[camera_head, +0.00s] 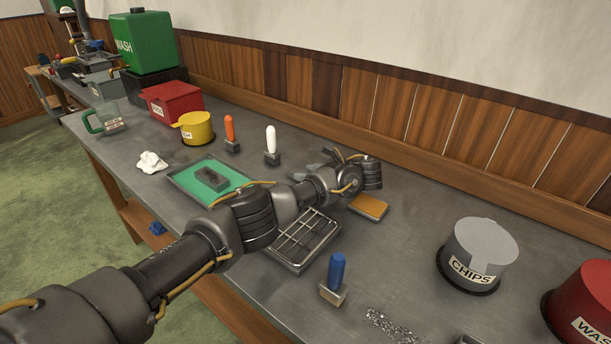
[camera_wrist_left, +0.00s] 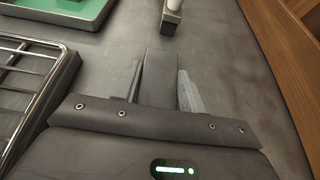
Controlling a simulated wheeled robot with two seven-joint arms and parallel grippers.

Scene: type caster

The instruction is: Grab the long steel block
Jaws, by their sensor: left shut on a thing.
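My left gripper (camera_head: 314,168) reaches across the middle of the bench, low over the top. In the left wrist view its two fingers (camera_wrist_left: 160,92) are shut on a long dark grey block, the long steel block (camera_wrist_left: 161,70), which sticks out ahead between them. Whether the block touches the bench is not clear. In the head view the block is small and hard to separate from the fingers. My right gripper is not in view.
A wire rack tray (camera_head: 300,243) lies beside my left arm. A green-lined tray (camera_head: 180,180) holds a dark block. The white-handled tool (camera_head: 271,143) stands just beyond the gripper; it also shows in the wrist view (camera_wrist_left: 173,8). A brown-topped pad (camera_head: 369,207) and chips bin (camera_head: 480,250) are to the right.

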